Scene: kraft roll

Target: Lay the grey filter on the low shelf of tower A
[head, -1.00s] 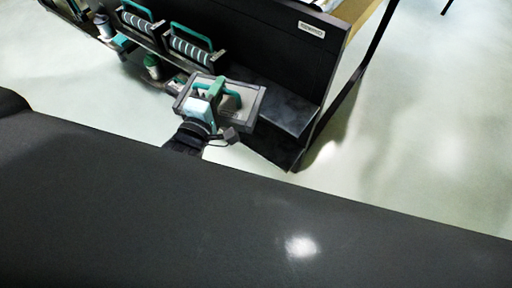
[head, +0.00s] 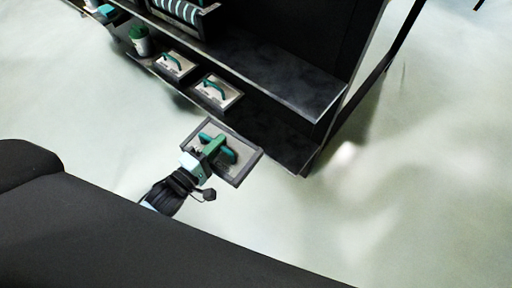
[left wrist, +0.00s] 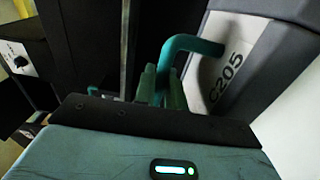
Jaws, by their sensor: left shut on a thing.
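The grey filter (head: 240,171), a flat framed panel with a teal handle, is in my left gripper (head: 213,147) in the head view. The gripper is shut on the handle. In the left wrist view the fingers (left wrist: 161,86) close on the teal handle, and the filter's face (left wrist: 228,75) reads "C205". The filter is in front of the black shelf tower, near the front edge of its low shelf (head: 283,146). Whether it touches that edge I cannot tell. My right gripper is not in view.
Two similar filters with teal handles, one farther left (head: 170,67) and one nearer (head: 213,92), sit on the low shelf. A potted plant (head: 141,43) stands beyond them. The right part of the low shelf is bare. An upper shelf (head: 285,78) overhangs it.

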